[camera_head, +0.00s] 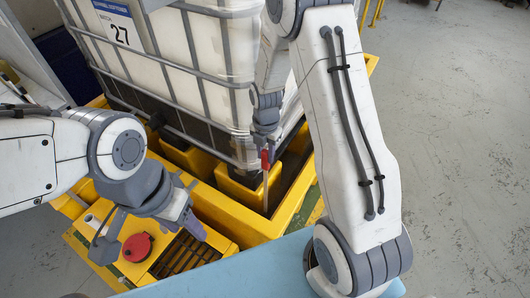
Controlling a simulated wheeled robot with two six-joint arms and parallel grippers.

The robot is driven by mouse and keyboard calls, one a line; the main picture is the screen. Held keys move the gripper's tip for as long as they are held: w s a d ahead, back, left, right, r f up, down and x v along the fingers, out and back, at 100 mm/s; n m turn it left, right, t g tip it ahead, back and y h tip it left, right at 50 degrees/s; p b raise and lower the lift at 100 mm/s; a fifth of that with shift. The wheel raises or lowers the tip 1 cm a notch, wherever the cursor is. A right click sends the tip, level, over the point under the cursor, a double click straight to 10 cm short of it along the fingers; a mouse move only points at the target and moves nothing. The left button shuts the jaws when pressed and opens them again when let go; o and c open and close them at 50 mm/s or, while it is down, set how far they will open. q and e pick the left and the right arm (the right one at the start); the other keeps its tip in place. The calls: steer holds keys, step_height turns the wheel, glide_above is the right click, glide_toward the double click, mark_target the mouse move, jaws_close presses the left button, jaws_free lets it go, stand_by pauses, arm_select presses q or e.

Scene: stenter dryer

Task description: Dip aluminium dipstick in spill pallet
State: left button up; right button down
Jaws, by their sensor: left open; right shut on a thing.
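The yellow spill pallet (241,229) lies under the caged tank, its front corner facing me. My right gripper (265,146) is shut on the red handle of the dipstick (265,162). The dipstick hangs about upright beside the tank's corner, in front of the pallet's open inner space. Its thin pale rod shows faintly below the handle; I cannot tell whether the tip is inside the pallet or above it. My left gripper (150,238) is open and empty, over the grated yellow part at the lower left.
A white caged tank (178,52) with a label reading 27 stands on the pallet. A red round cap (137,247) and a dark grate (185,257) are below my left gripper. A light blue surface (235,277) is at the bottom. Grey floor (460,130) is clear at right.

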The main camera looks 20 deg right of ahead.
mark_target(266, 190)
step_height(266, 190, down, 17)
steer(key=b, duration=1.2)
steer(key=shift+r, duration=0.2)
steer(key=shift+f+b, duration=0.7)
steer(key=shift+f, duration=0.3)
steer(key=shift+f+b, duration=1.05)
steer(key=shift+f, duration=0.5)
steer(key=shift+r, duration=0.15)
